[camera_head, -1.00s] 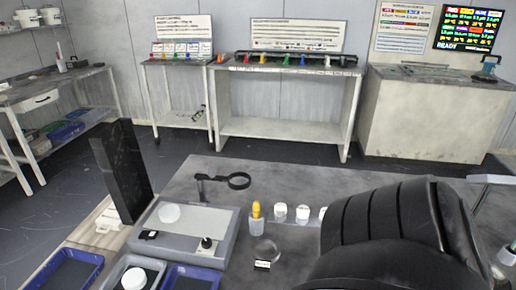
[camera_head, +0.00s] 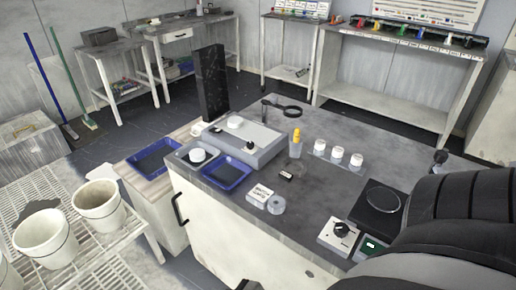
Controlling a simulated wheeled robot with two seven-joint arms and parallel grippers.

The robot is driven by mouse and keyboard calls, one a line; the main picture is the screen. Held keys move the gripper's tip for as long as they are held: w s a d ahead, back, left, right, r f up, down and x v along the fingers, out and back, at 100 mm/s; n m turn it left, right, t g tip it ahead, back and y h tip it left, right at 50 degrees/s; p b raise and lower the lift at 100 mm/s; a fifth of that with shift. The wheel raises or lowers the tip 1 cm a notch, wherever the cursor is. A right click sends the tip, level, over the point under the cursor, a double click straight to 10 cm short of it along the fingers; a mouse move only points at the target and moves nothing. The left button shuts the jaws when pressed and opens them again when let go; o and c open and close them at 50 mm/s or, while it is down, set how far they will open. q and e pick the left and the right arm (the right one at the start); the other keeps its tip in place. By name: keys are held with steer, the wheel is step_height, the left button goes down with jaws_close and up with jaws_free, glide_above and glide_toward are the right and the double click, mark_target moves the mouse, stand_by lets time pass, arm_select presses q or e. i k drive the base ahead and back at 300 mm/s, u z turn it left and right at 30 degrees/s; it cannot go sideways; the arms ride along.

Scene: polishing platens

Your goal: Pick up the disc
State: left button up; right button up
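Several round pieces could be the disc; I cannot tell which one is meant. A white round piece (camera_head: 235,122) lies on top of the grey box-shaped unit (camera_head: 262,152). A clear ring-like round piece (camera_head: 277,205) lies beside a white labelled block (camera_head: 259,193) near the bench's front edge. A thin round outline (camera_head: 383,199) shows on a black square plate at the right. A white round pot (camera_head: 197,155) stands in a tray at the left of the bench. Neither gripper shows; only a dark, ribbed arm part of mine fills the lower right.
The grey bench (camera_head: 330,190) has clear room in its middle. A yellow-topped bottle (camera_head: 296,143), white jars (camera_head: 337,153), a magnifier (camera_head: 285,109), a blue tray (camera_head: 226,172) and a knob box (camera_head: 340,234) stand on it. White buckets (camera_head: 98,206) stand on a rack at left.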

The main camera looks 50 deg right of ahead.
mark_target(234, 121)
steer(key=u, duration=1.5)
steer(key=i, duration=0.75)
steer(key=z, duration=3.8)
steer(key=i, duration=0.5)
steer(key=u, duration=0.05)
steer(key=k, duration=0.5)
steer(key=u, duration=1.9)
steer(key=i, duration=1)
steer(key=z, duration=0.35)
